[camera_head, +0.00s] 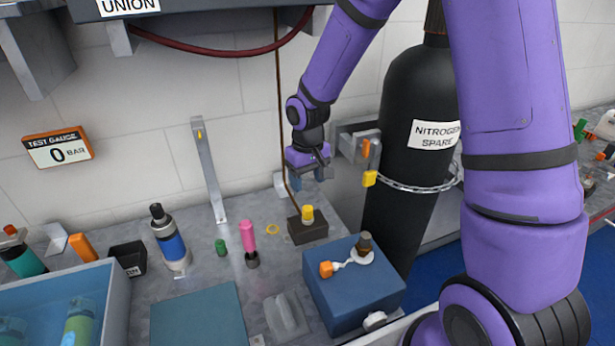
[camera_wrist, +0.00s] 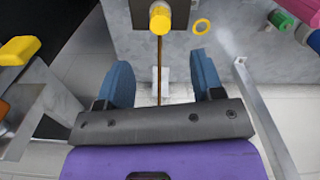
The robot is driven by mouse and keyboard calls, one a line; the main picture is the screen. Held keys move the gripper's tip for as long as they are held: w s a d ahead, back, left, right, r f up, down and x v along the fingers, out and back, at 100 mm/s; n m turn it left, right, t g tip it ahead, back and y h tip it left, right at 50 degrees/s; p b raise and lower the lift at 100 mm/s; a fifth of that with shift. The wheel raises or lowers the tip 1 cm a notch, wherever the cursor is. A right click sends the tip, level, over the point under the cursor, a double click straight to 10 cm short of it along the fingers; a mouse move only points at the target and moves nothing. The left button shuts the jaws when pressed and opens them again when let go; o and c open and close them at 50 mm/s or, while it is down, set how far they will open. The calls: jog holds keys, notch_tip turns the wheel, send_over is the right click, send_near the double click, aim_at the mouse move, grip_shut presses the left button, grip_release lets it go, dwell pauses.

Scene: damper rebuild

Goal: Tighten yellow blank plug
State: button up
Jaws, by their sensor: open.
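The yellow blank plug (camera_head: 307,213) stands upright on a small dark block (camera_head: 297,232) on the bench. In the wrist view the plug (camera_wrist: 160,18) is at the top centre, on the grey block (camera_wrist: 195,12). My gripper (camera_head: 310,180) is above and behind the plug, near the wall. In the wrist view my gripper (camera_wrist: 162,62) shows two blue fingers spread wide with nothing between them. The plug lies beyond the fingertips, roughly in line with the gap, and is not touched.
A loose yellow ring (camera_head: 272,229) lies left of the block. A pink-handled tool (camera_head: 248,240) and a blue bottle (camera_head: 170,240) stand further left. A blue box (camera_head: 340,300) is in front right. The black nitrogen cylinder (camera_head: 405,130) with its chain stands close on the right.

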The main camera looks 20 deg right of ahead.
aim_at(307, 208)
notch_tip(307, 208, down, 11)
jog(key=shift+r, duration=0.2)
dwell(0.3)
grip_shut()
jog(key=m, duration=0.5)
jog(key=shift+m, duration=0.4)
jog(key=m, duration=0.5)
jog(key=shift+m, duration=0.3)
jog(key=shift+o, duration=1.2)
grip_release()
